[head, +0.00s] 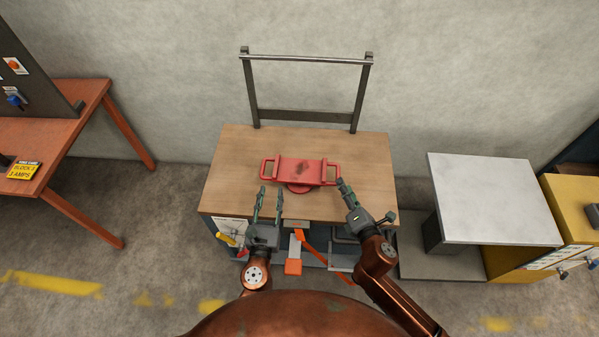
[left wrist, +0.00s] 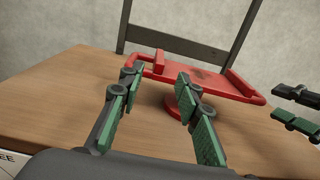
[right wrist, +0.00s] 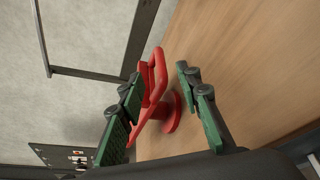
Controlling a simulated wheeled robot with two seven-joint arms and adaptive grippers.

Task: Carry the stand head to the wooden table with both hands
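The red stand head (head: 303,171) rests on the wooden table (head: 370,165), with a looped handle at each end and a round foot under it. It also shows in the left wrist view (left wrist: 205,78) and the right wrist view (right wrist: 169,112). My left gripper (head: 270,192) is open at the table's front, near the left handle; its fingers are apart with nothing held. My right gripper (head: 347,191) is near the right handle. In the right wrist view its fingers (right wrist: 157,82) are apart, with the red handle showing beyond and between them.
A dark frame with a bar (head: 307,116) stands at the table's back edge. A grey-topped stand (head: 490,200) is to the right, beside a yellow cabinet (head: 570,215). A red-brown table (head: 60,140) is at the left. The tabletop around the stand head is clear.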

